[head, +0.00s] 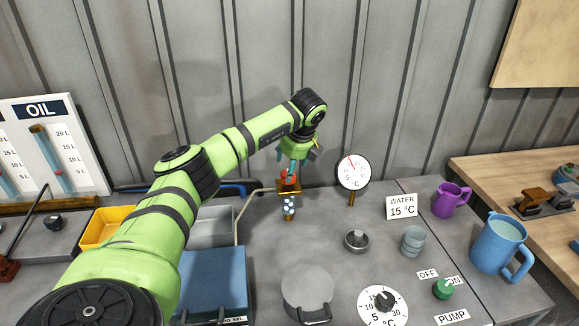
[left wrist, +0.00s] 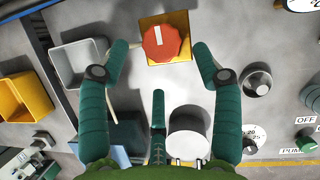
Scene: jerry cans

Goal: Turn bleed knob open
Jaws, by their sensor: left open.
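The bleed knob appears to be a red, many-sided knob (left wrist: 172,52) with a white bar mark. It sits on a yellow-orange square plate (left wrist: 152,24) in the left wrist view. In the head view the red knob (head: 291,179) shows just below my left gripper (head: 290,168), partly hidden by the teal fingers. In the left wrist view my left gripper (left wrist: 161,48) is open, with one finger on each side of the knob and a third finger below it. Gaps show between the fingers and the knob. My right gripper is in neither view.
A round gauge (head: 353,171) stands right of the knob. A grey lidded pot (head: 307,287), a temperature dial (head: 383,305), a green pump knob (head: 443,288) and a blue jug (head: 498,245) stand on the grey bench. Yellow and grey bins lie left, partly behind my arm.

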